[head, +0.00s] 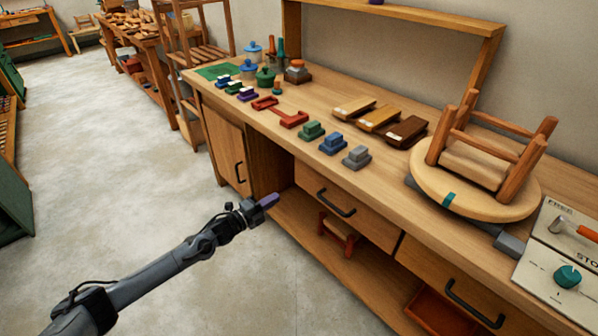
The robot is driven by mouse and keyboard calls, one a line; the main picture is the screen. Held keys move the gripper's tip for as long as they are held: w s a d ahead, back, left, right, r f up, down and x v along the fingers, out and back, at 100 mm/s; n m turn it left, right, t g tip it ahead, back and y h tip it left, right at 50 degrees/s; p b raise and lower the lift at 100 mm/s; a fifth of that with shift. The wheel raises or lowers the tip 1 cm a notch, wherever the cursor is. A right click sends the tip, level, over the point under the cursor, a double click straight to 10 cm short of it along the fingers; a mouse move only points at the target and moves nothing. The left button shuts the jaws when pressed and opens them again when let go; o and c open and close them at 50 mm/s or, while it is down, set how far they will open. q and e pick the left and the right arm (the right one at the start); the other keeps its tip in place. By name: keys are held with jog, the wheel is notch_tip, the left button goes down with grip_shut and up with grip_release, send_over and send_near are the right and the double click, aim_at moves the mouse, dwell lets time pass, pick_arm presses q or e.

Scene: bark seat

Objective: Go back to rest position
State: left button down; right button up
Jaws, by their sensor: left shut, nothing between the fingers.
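My left gripper (267,201) is at the end of the dark arm that comes in from the lower left. Its purple fingertips are shut with nothing held. It hangs over the floor in front of the wooden workbench (275,125), below the benchtop and beside the open bay under it. My right gripper is not in view.
An upturned stool (475,185) lies on the benchtop at right, near a control panel (560,270). Colored blocks (333,143), wood samples (380,118) and jars (298,71) stand along the bench. Drawer handles (335,205) stick out in front. The concrete floor (110,170) at left is clear.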

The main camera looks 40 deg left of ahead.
pick_arm(q)
jog(key=s+d+f+n+g+p, duration=0.1)
jog(key=s+d+f+n+p, duration=0.1)
jog(key=s+d+f+p, duration=0.45)
jog(key=s+d+r+n+g+p, duration=0.1)
jog(key=s+d+r+n+p, duration=0.2)
jog(key=d, duration=0.6)
jog(key=s+d+r+n+g+p, duration=0.2)
jog(key=s+d, duration=0.3)
jog(key=d, duration=0.3)
jog(key=s+d+r+n+g+y+p, duration=0.1)
jog(key=s+d+r+n+g, duration=0.2)
jog(key=s+r+n+g, duration=0.35)
jog(key=s+d+r+n+g+y+p, duration=0.1)
jog(key=s+d+r+n+g+p, duration=0.2)
jog(key=s, duration=0.7)
notch_tip(320, 180, up, 38)
jog(key=s+p, duration=0.1)
jog(key=p, duration=3.5)
jog(key=shift+r+n+g+p, duration=0.15)
jog(key=shift+n+g+p, duration=0.2)
jog(key=shift+n, duration=0.1)
